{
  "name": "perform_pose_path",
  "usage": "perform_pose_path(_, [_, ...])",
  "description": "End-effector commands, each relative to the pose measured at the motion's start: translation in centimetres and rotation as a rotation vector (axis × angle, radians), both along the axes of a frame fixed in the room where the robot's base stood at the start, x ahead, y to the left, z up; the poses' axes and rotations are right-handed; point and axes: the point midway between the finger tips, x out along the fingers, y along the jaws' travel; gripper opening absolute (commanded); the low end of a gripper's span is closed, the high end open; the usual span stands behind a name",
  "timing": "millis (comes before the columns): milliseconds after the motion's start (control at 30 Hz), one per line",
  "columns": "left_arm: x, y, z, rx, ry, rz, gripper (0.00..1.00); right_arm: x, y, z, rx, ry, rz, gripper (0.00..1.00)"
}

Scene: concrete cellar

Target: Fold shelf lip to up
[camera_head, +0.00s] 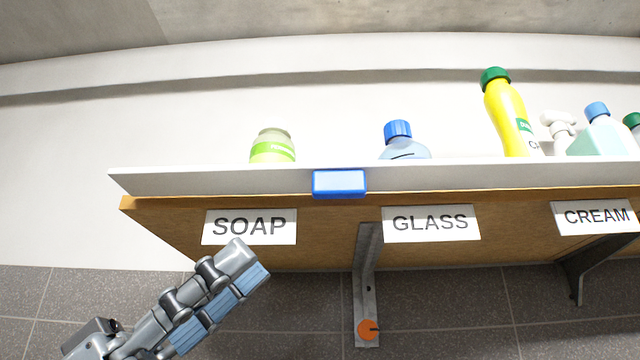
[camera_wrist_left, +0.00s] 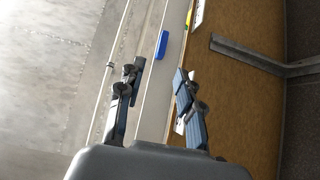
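The shelf lip (camera_head: 220,180) is a long white strip along the front edge of the brown shelf (camera_head: 330,215). It hides the bases of the bottles behind it. A blue tab (camera_head: 339,183) sits on the lip; it also shows in the left wrist view (camera_wrist_left: 162,44). My left gripper (camera_head: 252,265) is below and left of the tab in the head view, over the lower part of the SOAP label (camera_head: 250,226), with nothing held. In the left wrist view its two fingers (camera_wrist_left: 158,82) are apart, with the white strip showing between them. My right gripper is not in view.
Behind the lip stand a green-labelled jar (camera_head: 272,147), a blue-capped bottle (camera_head: 402,142), a yellow bottle (camera_head: 508,115) and others at right. A metal bracket (camera_head: 366,275) with an orange disc (camera_head: 368,329) hangs below the shelf. The GLASS label (camera_head: 431,223) is nearby.

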Motion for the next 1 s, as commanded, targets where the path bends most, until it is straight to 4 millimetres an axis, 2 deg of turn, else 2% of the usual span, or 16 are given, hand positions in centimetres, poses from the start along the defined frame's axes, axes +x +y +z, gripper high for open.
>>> perform_pose_path(33, [0.0,-0.9,1.7,0.003,-0.002,0.002,0.36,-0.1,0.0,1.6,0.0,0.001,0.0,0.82])
perform_pose_path(100, [0.0,-1.9,2.6,0.003,-0.002,0.001,0.36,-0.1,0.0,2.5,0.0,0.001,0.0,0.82])
perform_pose_path(500, [0.2,-6.1,6.5,-0.001,0.001,-0.005,0.36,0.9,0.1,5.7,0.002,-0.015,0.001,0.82])
perform_pose_path(700, [0.3,-7.1,7.3,-0.001,0.001,-0.001,0.36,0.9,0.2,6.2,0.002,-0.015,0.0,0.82])
perform_pose_path(1000, [0.3,-7.3,7.3,0.0,0.001,0.0,0.36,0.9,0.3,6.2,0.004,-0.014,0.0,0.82])
